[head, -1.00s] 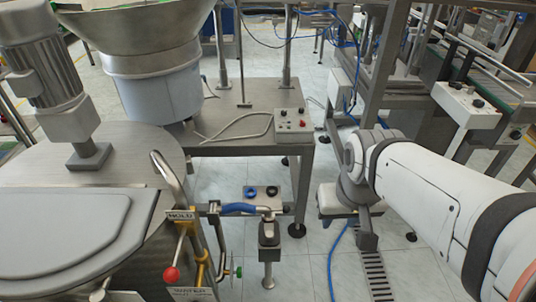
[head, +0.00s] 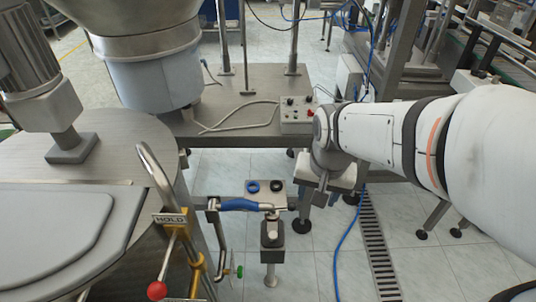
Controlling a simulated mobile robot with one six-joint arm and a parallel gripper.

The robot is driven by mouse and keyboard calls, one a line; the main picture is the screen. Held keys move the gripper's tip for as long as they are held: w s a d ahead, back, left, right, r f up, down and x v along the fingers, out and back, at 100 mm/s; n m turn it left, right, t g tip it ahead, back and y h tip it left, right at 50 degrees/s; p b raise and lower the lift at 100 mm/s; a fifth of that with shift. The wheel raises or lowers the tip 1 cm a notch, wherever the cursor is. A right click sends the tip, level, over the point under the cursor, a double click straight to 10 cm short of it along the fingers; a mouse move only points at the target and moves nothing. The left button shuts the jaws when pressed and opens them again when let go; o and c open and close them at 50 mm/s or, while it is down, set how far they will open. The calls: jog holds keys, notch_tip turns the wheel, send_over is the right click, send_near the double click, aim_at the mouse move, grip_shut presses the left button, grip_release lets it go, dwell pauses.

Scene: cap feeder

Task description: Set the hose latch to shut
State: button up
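A short blue hose (head: 240,204) runs level from a metal pipe elbow on the left to a metal coupling (head: 271,210) on top of a dark stand block (head: 272,234). The hose latch seems to be at this coupling; its lever is too small to read as open or shut. My gripper (head: 320,198) points down to the right of the coupling, apart from it. It is seen small and from behind my arm, so the gap between its fingers cannot be made out. Nothing is visibly held in it.
A plate with a blue ring (head: 252,187) and a black ring (head: 277,186) lies just behind the hose. At left are a red-knobbed lever (head: 157,290), a HOLD sign (head: 170,219) and a bent handrail. A control box (head: 298,115) sits on the metal table behind.

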aim_at(273, 234)
jog(key=w+a+f+m+b, duration=0.2)
jog(key=a+f, duration=0.1)
jog(key=f, duration=0.3)
jog(key=w+a+f+m+g+b, duration=0.1)
jog(key=w+a+f+m+b, duration=0.1)
jog(key=f, duration=0.4)
jog(key=w+a+f+m+b, duration=0.2)
jog(key=a+f+b, duration=0.1)
jog(key=f, duration=0.3)
jog(key=shift+w+a+f+g, duration=0.2)
jog(key=shift+a+f+g, duration=0.1)
jog(key=shift+a, duration=0.1)
notch_tip(273, 234, down, 8)
jog(key=shift+r+b, duration=0.25)
jog(key=shift+b, duration=0.8)
grip_shut()
jog(key=shift+w, duration=0.1)
